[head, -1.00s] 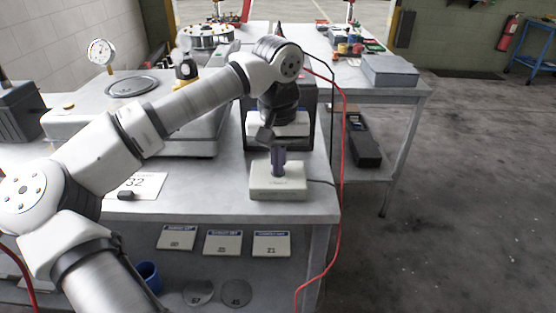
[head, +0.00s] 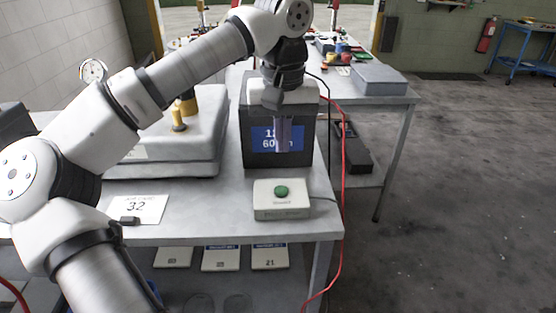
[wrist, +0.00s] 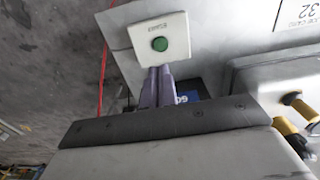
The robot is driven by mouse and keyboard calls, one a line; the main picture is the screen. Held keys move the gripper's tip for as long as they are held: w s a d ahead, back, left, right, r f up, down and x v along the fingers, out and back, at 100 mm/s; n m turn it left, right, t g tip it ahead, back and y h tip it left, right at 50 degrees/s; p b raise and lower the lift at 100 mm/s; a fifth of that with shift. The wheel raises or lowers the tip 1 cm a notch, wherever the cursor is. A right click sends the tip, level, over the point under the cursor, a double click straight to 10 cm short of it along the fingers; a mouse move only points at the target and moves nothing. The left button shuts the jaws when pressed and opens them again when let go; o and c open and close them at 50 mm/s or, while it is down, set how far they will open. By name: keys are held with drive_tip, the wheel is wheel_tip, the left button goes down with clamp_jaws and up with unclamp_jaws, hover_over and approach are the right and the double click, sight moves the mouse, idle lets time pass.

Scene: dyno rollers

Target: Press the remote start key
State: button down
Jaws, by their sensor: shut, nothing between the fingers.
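The remote start key is a round green button (head: 281,191) on a small white box (head: 282,212) near the bench's front right corner. The button also shows in the wrist view (wrist: 159,44), uncovered on its white box (wrist: 148,31). My gripper (head: 283,150) points down with its purple-grey fingers shut and empty. In the head view it hangs above and behind the box, in front of the dark-framed display. In the wrist view the fingertips (wrist: 159,70) appear just below the button in the picture, apart from it.
The display (head: 262,160) with a blue screen stands behind the box, partly covered by my gripper. A card reading 32 (head: 138,209) lies to the left. A red cable (head: 343,180) hangs along the bench's right edge. The bench beside the box is clear.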

drive_tip(key=shift+a+r, duration=0.1)
drive_tip(key=shift+r, duration=1.6)
drive_tip(key=shift+w, duration=0.1)
